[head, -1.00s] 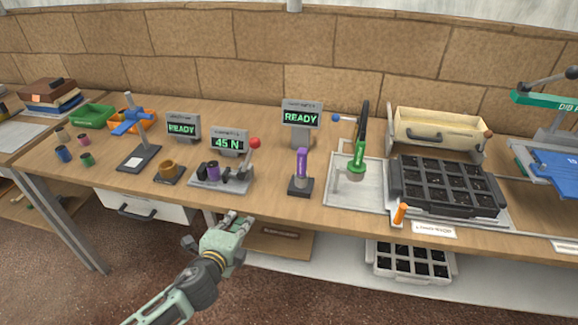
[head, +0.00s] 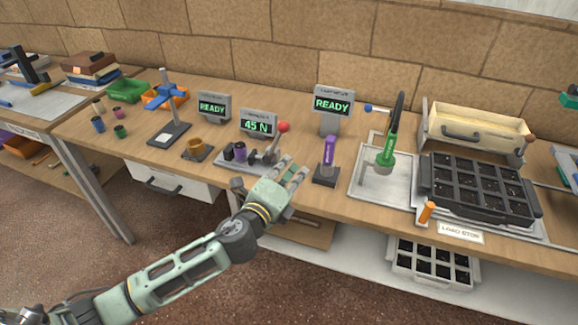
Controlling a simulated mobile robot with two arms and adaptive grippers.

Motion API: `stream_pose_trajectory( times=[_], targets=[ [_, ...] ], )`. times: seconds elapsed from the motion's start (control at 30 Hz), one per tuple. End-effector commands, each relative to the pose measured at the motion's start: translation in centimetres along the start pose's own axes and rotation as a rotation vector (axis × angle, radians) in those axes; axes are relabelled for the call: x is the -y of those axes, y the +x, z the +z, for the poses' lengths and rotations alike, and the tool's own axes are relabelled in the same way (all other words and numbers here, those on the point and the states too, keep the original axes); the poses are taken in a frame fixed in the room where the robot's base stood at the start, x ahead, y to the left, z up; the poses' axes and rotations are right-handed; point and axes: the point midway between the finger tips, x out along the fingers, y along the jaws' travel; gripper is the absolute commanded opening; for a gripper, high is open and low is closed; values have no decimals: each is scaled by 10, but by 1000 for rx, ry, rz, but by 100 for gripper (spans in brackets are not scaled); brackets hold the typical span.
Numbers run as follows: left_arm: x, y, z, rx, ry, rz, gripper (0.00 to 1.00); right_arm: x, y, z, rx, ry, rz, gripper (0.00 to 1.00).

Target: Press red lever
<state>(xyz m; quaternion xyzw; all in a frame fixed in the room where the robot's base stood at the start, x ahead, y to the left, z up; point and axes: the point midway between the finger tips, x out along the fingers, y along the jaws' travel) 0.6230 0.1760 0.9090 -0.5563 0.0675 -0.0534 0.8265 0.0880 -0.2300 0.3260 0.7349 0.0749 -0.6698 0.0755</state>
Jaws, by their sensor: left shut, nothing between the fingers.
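The red lever knob (head: 283,127) tops a short rod on the small grey press (head: 232,166) at the table's front, below the display reading 45 N (head: 259,126). A dark purple cylinder (head: 240,152) sits in the press. My left gripper (head: 296,175) is shut and empty, in front of and below the red knob. In the picture its fingers overlap the press's right end; I cannot tell whether they touch it. My right gripper is not in view.
A purple-handled tool (head: 329,156) stands on a dark base just right of my gripper. A green-handled tool (head: 389,145) and a black cell tray (head: 478,187) are further right. The table's front edge runs under my wrist.

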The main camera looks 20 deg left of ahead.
Motion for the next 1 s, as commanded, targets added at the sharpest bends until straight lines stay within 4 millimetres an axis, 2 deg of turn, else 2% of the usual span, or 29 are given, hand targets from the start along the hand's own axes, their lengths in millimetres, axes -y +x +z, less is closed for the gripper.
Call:
stream_pose_trajectory(
  times=[0.1, 0.33, 0.43, 0.6, 1.0],
  targets=[
    [3, 28, 1, 3, -1, -2, 0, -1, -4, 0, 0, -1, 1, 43],
    [2, 75, 1, 2, -1, -1, 0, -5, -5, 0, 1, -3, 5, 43],
    [2, 68, 18, 1, 2, 1, 0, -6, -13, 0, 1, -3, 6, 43],
    [0, 62, 33, 0, 0, 1, 0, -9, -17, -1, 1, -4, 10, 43],
    [0, 60, 38, 0, -1, 0, 0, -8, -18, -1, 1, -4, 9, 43]
  ],
)
